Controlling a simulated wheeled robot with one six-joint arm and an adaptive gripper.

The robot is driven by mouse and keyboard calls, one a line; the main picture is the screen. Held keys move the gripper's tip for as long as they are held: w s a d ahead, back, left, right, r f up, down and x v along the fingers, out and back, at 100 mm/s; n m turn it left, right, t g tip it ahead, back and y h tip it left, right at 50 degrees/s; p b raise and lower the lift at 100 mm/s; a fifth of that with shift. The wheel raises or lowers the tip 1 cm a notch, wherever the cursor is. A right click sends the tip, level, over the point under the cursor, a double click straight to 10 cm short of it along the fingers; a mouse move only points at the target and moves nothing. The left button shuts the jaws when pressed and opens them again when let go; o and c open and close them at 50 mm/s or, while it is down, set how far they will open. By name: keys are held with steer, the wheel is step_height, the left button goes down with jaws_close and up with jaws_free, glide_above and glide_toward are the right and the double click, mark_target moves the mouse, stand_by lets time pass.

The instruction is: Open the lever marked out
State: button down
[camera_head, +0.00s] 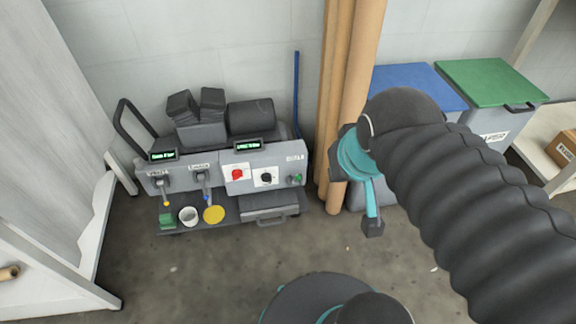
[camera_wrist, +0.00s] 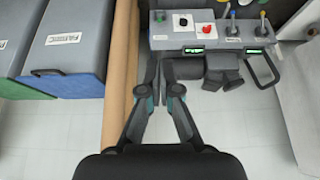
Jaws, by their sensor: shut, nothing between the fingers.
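The grey press (camera_head: 232,158) stands against the back wall. On its front left are two downward levers: one with a yellow tip (camera_head: 166,202), one with a blue tip (camera_head: 206,197). In the wrist view they are the yellow-tipped lever (camera_wrist: 262,16) and the blue-tipped lever (camera_wrist: 231,16), upside down. A small green-tipped lever (camera_head: 298,178) sits at the front right. Labels sit above the levers, but I cannot read which is marked out. My gripper (camera_wrist: 158,72) is shut and empty, apart from the levers; in the head view it is right of the press.
A red knob (camera_head: 237,174) and a black knob (camera_head: 266,178) sit between the levers. Brown rolls (camera_head: 335,110) stand close right of the press, with blue-lidded (camera_head: 405,80) and green-lidded (camera_head: 490,80) bins beyond. The floor in front is clear.

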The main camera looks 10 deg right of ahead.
steer(key=shift+w, duration=0.1)
steer(key=w+f+g+p, duration=0.2)
steer(key=w+f, duration=0.2)
steer(key=w, duration=1.4)
steer(key=w+f+g, duration=0.1)
steer(key=w+f, duration=0.6)
steer(key=f, duration=0.2)
steer(key=w+a+f+n+g+h, duration=0.1)
steer(key=w+f, duration=0.6)
steer(key=f, duration=0.2)
steer(key=shift+a+f+p, duration=0.2)
steer(key=shift+f+p, duration=0.1)
steer(key=shift+p, duration=0.05)
steer(key=shift+f, duration=0.1)
